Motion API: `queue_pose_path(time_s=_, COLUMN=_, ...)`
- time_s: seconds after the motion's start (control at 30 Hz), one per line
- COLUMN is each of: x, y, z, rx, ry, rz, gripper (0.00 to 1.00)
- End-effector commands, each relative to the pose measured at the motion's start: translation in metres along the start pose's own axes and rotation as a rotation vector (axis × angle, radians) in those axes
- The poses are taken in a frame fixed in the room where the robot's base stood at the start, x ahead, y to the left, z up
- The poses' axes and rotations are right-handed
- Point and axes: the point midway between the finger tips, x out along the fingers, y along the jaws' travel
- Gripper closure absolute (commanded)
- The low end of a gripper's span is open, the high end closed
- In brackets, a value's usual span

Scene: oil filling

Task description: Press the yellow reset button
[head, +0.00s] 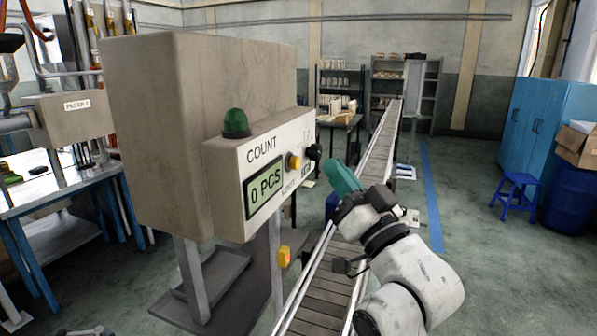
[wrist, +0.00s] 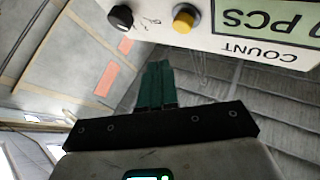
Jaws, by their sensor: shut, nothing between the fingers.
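The yellow reset button (head: 293,162) sits on the front of the beige counter box (head: 230,165), right of a green display (head: 264,190) reading "0 PCS". In the wrist view the yellow button (wrist: 186,18) is at the top, on the box face, which appears upside down. My gripper (head: 338,177) has teal fingers and is right of the button, apart from the box. In the wrist view my gripper (wrist: 156,68) is shut and empty, its fingertips below and left of the button, with a gap between.
A black knob (head: 314,152) sits just right of the button, and a green dome lamp (head: 236,123) tops the box. A conveyor (head: 378,150) runs beneath my arm. A lower yellow box (head: 284,256) is on the stand.

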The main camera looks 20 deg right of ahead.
Motion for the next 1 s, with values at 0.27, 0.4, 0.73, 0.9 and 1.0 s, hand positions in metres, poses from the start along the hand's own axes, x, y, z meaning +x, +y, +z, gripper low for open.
queue_pose_path(time_s=0.27, x=-0.015, y=0.011, z=-0.009, rx=-0.001, ry=0.001, rz=0.000, gripper=1.00)
queue_pose_path(time_s=0.4, x=-0.015, y=0.011, z=-0.011, rx=-0.001, ry=0.000, rz=-0.001, gripper=1.00)
queue_pose_path(time_s=0.73, x=-0.015, y=0.011, z=-0.011, rx=0.000, ry=0.000, rz=-0.001, gripper=1.00)
queue_pose_path(time_s=0.9, x=-0.015, y=0.011, z=-0.011, rx=0.000, ry=0.000, rz=-0.001, gripper=1.00)
queue_pose_path(time_s=1.0, x=-0.015, y=0.011, z=-0.011, rx=0.000, ry=0.000, rz=-0.001, gripper=1.00)
